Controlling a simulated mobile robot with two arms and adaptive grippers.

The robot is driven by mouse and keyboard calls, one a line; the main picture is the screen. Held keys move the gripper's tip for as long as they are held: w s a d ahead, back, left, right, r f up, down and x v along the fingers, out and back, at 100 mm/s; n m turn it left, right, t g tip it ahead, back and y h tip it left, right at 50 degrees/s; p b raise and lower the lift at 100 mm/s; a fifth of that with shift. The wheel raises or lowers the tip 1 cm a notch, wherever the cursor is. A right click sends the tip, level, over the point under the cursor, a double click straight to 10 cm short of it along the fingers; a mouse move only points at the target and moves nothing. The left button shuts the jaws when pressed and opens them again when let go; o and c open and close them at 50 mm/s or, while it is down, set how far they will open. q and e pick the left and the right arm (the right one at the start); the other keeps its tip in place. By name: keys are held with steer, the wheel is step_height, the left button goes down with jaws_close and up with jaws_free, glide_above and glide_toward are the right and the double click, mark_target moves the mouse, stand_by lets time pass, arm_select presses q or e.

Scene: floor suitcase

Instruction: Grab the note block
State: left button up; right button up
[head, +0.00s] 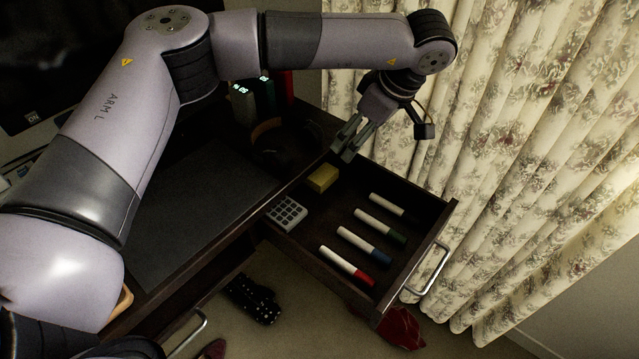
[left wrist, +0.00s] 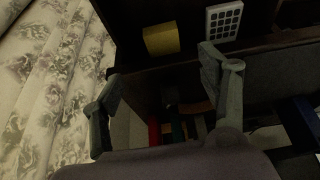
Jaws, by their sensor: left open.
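The note block is a small yellow block (head: 322,178) lying in the back part of the open drawer, near the desk side. In the left wrist view it shows as a yellow square (left wrist: 161,39) at the top, beyond my fingertips. My left gripper (head: 348,136) is open and empty, above the back edge of the drawer and a little up and right of the block in the head view. Its two fingers (left wrist: 160,80) stand wide apart in the left wrist view, with nothing between them touching. My right gripper is not in view.
The open drawer (head: 411,275) also holds a white calculator (head: 287,212) beside the block and several markers (head: 347,265). Dark binders (head: 264,95) stand on the desk behind the gripper. A floral curtain (head: 520,130) hangs close on the right. Dark items lie on the floor below.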

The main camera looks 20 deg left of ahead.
arm_select(q)
glide_above(329, 177)
steer(key=d, duration=0.2)
steer(key=f, duration=0.7)
steer(key=f+b, duration=0.1)
steer(key=f, duration=0.3)
steer(key=shift+s, duration=0.4)
steer(key=x, duration=0.5)
steer(key=shift+d, duration=0.1)
steer(key=shift+f, duration=0.1)
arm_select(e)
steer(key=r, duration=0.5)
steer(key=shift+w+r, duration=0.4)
arm_select(q)
steer(key=c, duration=0.9)
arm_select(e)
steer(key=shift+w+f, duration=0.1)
